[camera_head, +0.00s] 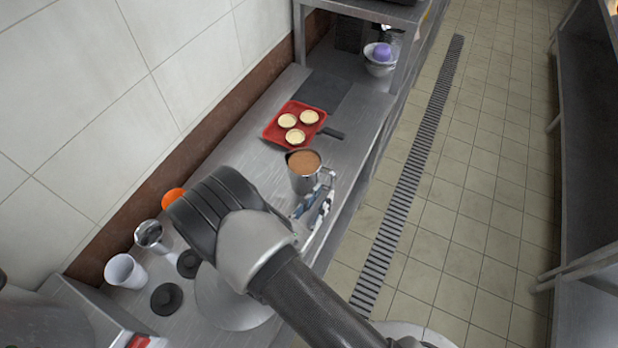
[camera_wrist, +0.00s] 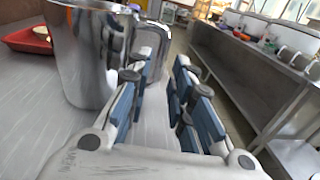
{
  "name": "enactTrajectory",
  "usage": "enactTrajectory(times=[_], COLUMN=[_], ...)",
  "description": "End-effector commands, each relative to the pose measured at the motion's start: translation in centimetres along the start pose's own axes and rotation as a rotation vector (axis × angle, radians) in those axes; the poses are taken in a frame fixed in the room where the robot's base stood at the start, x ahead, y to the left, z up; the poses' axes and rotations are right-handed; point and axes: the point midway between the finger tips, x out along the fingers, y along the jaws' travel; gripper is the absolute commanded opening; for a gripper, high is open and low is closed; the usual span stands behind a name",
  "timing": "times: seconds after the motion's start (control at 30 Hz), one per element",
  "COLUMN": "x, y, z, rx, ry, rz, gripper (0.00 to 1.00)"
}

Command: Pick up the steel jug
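The steel jug (camera_head: 304,180) stands upright on the steel counter, full of something brown, with its handle on the right side. In the wrist view the jug (camera_wrist: 85,60) fills the upper left, and its handle (camera_wrist: 152,38) shows just beyond the left finger. My gripper (camera_head: 314,202) is close to the jug on the handle side, low over the counter's front edge. In the wrist view my gripper (camera_wrist: 163,75) has its blue-padded fingers apart with nothing between them. Whether the left finger touches the jug or handle cannot be told.
A red tray (camera_head: 273,130) with three pale round pieces lies behind the jug. A white bowl with a purple thing (camera_head: 381,56) stands farther back. An orange bowl (camera_head: 172,197), a steel cup (camera_head: 149,235) and a white cup (camera_head: 124,271) are at the left. The tiled floor is clear.

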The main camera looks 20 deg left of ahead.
Motion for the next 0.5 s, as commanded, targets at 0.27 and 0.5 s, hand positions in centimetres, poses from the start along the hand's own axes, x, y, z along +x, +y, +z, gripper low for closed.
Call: enactTrajectory(times=[0.27,0.5], x=[2.7,6.1], y=[-0.2,-0.1], z=[0.1,0.1], rx=[0.002,0.001], ry=[0.0,0.0], rz=[-0.006,-0.004], gripper=[0.21,0.21])
